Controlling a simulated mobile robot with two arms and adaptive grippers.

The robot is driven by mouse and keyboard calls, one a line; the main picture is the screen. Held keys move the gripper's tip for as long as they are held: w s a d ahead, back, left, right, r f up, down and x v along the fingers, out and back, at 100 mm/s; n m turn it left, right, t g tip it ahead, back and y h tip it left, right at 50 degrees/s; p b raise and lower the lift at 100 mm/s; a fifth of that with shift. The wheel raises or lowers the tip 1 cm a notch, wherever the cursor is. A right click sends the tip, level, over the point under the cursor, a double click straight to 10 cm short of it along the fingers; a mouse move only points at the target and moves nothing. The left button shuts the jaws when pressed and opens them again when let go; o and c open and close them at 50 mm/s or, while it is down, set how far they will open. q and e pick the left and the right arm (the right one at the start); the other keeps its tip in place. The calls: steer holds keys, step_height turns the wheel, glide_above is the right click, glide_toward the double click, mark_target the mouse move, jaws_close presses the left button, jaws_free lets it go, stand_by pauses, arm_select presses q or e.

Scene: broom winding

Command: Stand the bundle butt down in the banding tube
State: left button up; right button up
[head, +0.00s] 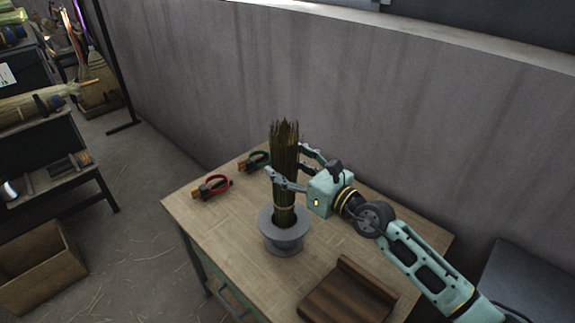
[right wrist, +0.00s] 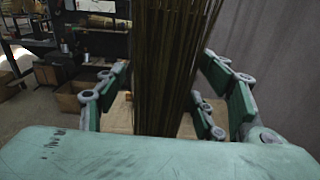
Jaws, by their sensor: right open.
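The bundle (head: 285,165) is a sheaf of brown-green straw with a pale tie round its lower part. It stands upright in the grey banding tube (head: 285,242), its lower end hidden inside the tube. My right gripper (head: 285,168) is open, with its fingers on either side of the bundle above the tube's rim. In the right wrist view the bundle (right wrist: 168,60) rises between the spread fingers, with a gap visible on the left side. My left gripper is not in view.
The tube stands on a wooden table (head: 235,225). A dark wooden block (head: 348,293) lies at the front right. A grey wall (head: 330,85) stands close behind the table.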

steer(key=shift+s+d, duration=0.15)
steer(key=shift+d, duration=0.05)
steer(key=v, duration=1.1)
steer(key=shift+s+d, duration=0.15)
steer(key=shift+s, duration=0.05)
stand_by(0.6)
